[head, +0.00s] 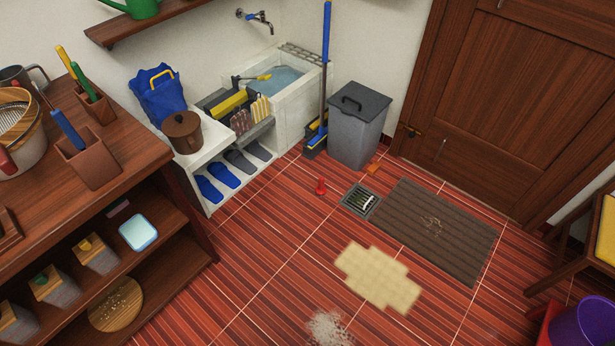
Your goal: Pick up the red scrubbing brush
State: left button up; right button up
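A small red upright object (321,186) stands on the tiled floor left of the floor drain. It is too small to tell whether it is a scrubbing brush. A red piece (7,163) also shows at the left edge, against a pale container (27,150) on the wooden counter; it is partly cut off by the frame, and I cannot tell what it is. No clearly recognisable red scrubbing brush shows. Neither of my grippers is in view.
A wooden shelf unit (120,140) fills the left. A white bench (200,165), stone sink (295,105) and grey bin (358,125) line the wall. A brown mat (470,240), beige patch (377,278) and white scatter (328,328) mark the floor. The floor's middle is mostly free.

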aim_at(320, 190)
jog(key=i, duration=0.6)
jog(key=i+j+z, duration=0.1)
jog(key=i, duration=0.5)
